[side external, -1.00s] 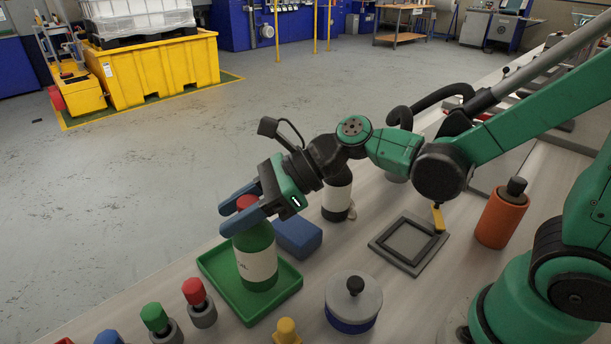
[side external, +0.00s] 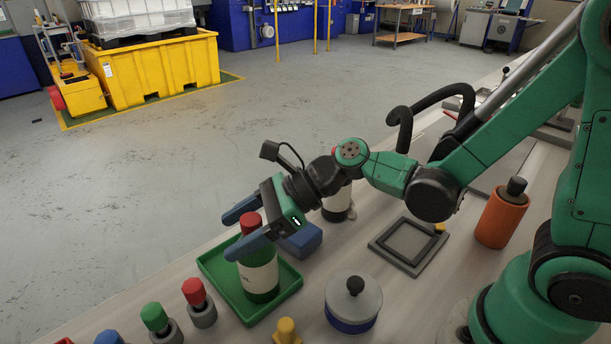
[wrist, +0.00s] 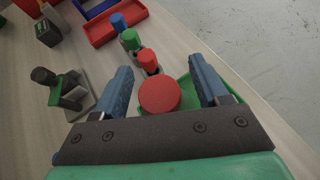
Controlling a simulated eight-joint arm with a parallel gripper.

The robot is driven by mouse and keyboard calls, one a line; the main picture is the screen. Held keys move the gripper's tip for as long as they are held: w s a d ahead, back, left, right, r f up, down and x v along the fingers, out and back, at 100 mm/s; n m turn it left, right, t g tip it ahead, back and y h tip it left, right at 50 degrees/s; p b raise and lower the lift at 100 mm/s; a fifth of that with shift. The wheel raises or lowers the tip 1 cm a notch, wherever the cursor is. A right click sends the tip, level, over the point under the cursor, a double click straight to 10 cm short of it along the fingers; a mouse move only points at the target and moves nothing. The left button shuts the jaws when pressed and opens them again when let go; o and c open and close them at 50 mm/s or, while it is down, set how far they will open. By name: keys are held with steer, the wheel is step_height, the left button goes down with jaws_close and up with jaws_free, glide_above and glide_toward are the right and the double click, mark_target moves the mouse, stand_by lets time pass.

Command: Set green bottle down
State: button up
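The green bottle (side external: 259,275), with a red cap and a pale label, stands upright in the green tray (side external: 291,288). In the wrist view its red cap (wrist: 160,95) sits between my two blue fingers, with a gap on each side. My gripper (side external: 244,228) is open, its fingers on either side of the bottle's upper part. In the wrist view my gripper (wrist: 160,84) also shows spread. The near finger hides part of the bottle's shoulder.
A blue block (side external: 300,238) and a dark-and-white bottle (side external: 337,205) are behind the tray. A lidded pot (side external: 353,303) stands to its right. Red (side external: 198,302) and green (side external: 160,322) knobbed pieces stand at the front left. A grey square frame (side external: 410,245) lies farther right.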

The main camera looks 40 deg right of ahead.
steer(key=shift+d+r, duration=0.15)
steer(key=shift+r, duration=0.1)
steer(key=v, duration=1.1)
steer(key=d+f+n+h, duration=0.1)
steer(key=d+n+h, duration=0.1)
steer(key=n, duration=0.6)
steer(key=d+f+n+t+h, duration=0.1)
steer(key=d+n+h, duration=0.1)
steer(key=n+h, duration=0.3)
steer(key=d+f+n+h, duration=0.1)
steer(key=d+n+h, duration=0.2)
steer(key=n, duration=0.7)
steer(key=shift+s+f+n+h, duration=0.2)
steer(key=shift+n+h, duration=0.1)
steer(key=shift+h, duration=0.1)
